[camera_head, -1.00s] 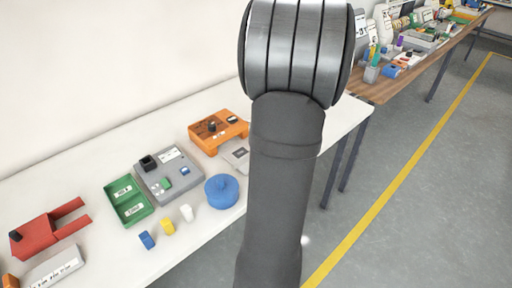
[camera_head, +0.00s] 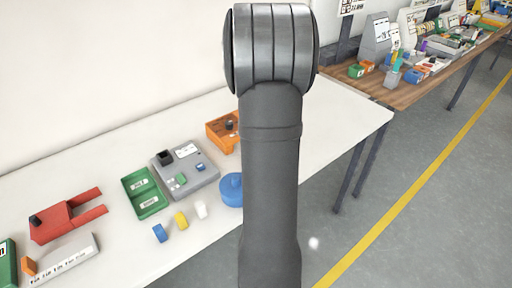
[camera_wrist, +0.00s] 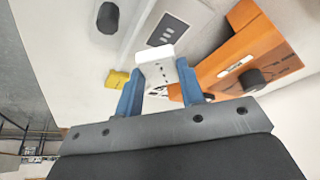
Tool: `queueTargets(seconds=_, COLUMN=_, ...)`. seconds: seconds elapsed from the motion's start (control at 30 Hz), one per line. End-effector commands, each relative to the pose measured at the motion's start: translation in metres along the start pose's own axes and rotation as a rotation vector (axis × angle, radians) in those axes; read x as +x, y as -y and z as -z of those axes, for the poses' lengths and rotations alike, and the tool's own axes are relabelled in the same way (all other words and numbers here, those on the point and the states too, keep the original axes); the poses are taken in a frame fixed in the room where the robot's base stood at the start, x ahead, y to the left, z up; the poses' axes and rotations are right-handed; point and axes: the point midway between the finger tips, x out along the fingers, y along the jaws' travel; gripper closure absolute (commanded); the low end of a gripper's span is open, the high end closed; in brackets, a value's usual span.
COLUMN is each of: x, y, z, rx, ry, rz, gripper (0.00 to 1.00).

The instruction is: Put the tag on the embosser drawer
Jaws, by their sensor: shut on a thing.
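My gripper (camera_wrist: 160,100) has blue fingers and is shut on a small white piece with small dark dots, which looks like the tag (camera_wrist: 158,71). In the wrist view the tag is in front of a pale grey-white unit with a dark panel (camera_wrist: 167,30). An orange device with a black knob (camera_wrist: 240,62) is close to the right finger; it also shows in the head view (camera_head: 220,131), partly behind my arm. I cannot tell which unit is the embosser, and no drawer is clearly visible. My arm hides the gripper in the head view.
A grey machine (camera_head: 187,173), a green two-part tray (camera_head: 146,193), blue (camera_head: 160,233), yellow (camera_head: 181,220) and white (camera_head: 200,209) blocks, a blue round thing (camera_head: 230,189) and a red device (camera_head: 64,218) are on the white table (camera_head: 110,255). A yellow piece (camera_wrist: 117,79) lies by the left finger.

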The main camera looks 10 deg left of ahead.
Motion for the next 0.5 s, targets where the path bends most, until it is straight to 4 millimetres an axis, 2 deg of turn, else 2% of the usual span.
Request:
queueTargets(seconds=0.13, x=0.01, y=0.013, z=0.002, rx=-0.002, ry=-0.001, rz=0.0, gripper=0.86)
queueTargets(seconds=0.27, x=0.017, y=0.015, z=0.0, rx=0.001, ry=0.0, rz=-0.001, gripper=0.86)
queueTargets(seconds=0.5, x=0.047, y=0.014, z=-0.013, rx=0.0, ry=0.0, rz=-0.001, gripper=0.86)
